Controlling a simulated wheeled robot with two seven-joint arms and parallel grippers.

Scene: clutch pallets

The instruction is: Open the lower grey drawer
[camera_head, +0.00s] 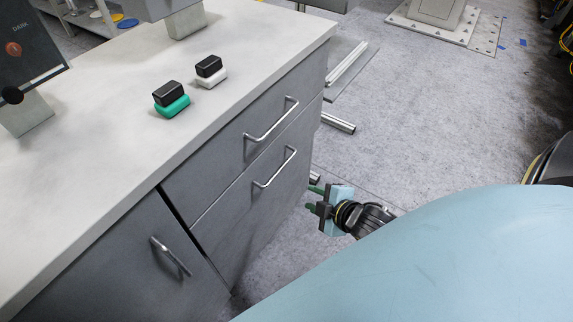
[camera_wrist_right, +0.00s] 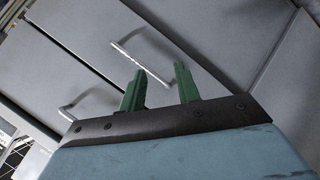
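The lower grey drawer (camera_head: 240,215) is in the front of the workbench, below the upper drawer, and looks shut. Its silver bar handle (camera_head: 276,168) is free of any gripper. My right gripper (camera_head: 313,198) is near the right end of the drawer front, to the right of and below this handle. Its two green fingers are apart with nothing between them, as the right wrist view (camera_wrist_right: 160,76) also shows. Two bar handles show beyond the fingers there; which is the lower one is hard to tell. My left gripper is out of view.
The upper drawer's handle (camera_head: 271,120) is just above. A door handle (camera_head: 171,256) is at lower left. A green-and-black block (camera_head: 171,99) and a white-and-black block (camera_head: 210,71) stand on the worktop (camera_head: 120,140). Metal bars (camera_head: 338,123) lie right of the bench; floor beyond is open.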

